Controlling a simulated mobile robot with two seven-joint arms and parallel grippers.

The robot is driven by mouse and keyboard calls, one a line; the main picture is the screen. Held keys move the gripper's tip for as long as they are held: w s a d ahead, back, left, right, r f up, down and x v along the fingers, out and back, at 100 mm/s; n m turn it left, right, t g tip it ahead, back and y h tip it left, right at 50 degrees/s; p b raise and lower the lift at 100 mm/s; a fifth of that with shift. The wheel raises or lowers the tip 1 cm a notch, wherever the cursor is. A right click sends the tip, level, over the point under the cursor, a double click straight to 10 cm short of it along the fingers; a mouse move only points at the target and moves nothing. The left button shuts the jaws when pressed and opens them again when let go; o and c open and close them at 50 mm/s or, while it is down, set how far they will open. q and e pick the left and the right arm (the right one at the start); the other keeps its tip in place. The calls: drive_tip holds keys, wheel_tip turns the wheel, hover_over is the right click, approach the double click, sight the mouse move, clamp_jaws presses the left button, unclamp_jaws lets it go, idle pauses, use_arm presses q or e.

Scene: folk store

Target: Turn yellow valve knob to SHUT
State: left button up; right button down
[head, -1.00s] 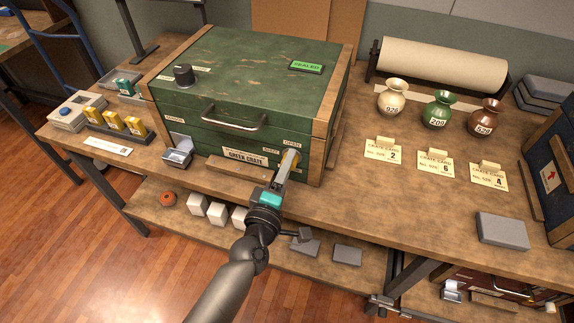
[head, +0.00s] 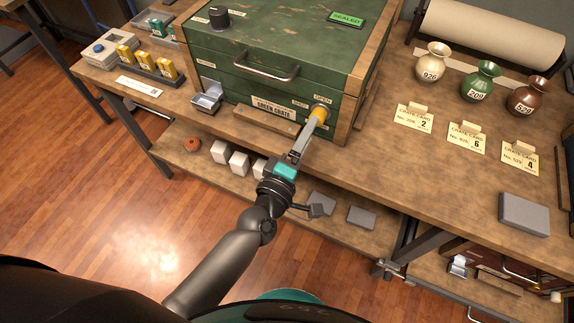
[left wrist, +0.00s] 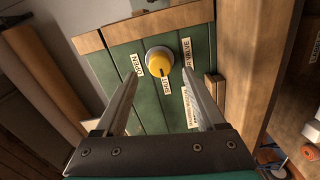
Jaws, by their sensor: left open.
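The yellow valve knob (head: 319,113) is on the front of the green crate (head: 262,75), at its right end. In the left wrist view the round knob (left wrist: 159,61) sits among three labels: OPEN on the left, SHUT below, and a third on the right that is hard to read. A dark mark on the knob's lower edge lies toward the SHUT label (left wrist: 166,86). My left gripper (head: 309,131) points at the knob. In the left wrist view its two fingers are apart and empty, with the knob ahead between them. My right gripper is out of view.
A wooden bar (head: 264,121) lies before the crate. A small grey open box (head: 207,97) is at its left. Vases and crate cards (head: 414,117) stand on the right of the bench. Grey blocks (head: 361,217) lie on the shelf below.

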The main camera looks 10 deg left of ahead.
use_arm(q)
drive_tip(key=v, duration=1)
drive_tip(key=shift+s, duration=0.4)
drive_tip(key=shift+a, duration=0.1)
drive_tip(key=s+a+f+m+g+y, duration=0.1)
drive_tip(key=s+a+f+m+g, duration=0.15)
drive_tip(key=f, duration=0.55)
drive_tip(key=s+a+f+m+g+y, duration=0.1)
drive_tip(key=s+f+m+g, duration=0.15)
drive_tip(key=f, duration=0.65)
drive_tip(key=s+a+f+m+g, duration=0.2)
drive_tip(key=f+m+g, duration=0.15)
drive_tip(key=f, duration=0.45)
drive_tip(key=s+a+f+m+g+y, duration=0.1)
drive_tip(key=s+a+f+m+g, duration=0.2)
drive_tip(key=s+f, duration=0.4)
drive_tip(key=s+a+f+m+g+y, duration=0.2)
drive_tip(key=s+a+f+m+g, duration=0.2)
drive_tip(key=s, duration=0.9)
wheel_tip(320, 180, down, 3)
drive_tip(key=shift+s+a+f+y, duration=0.2)
drive_tip(key=shift+s+a+y, duration=0.15)
drive_tip(key=shift+a, duration=0.45)
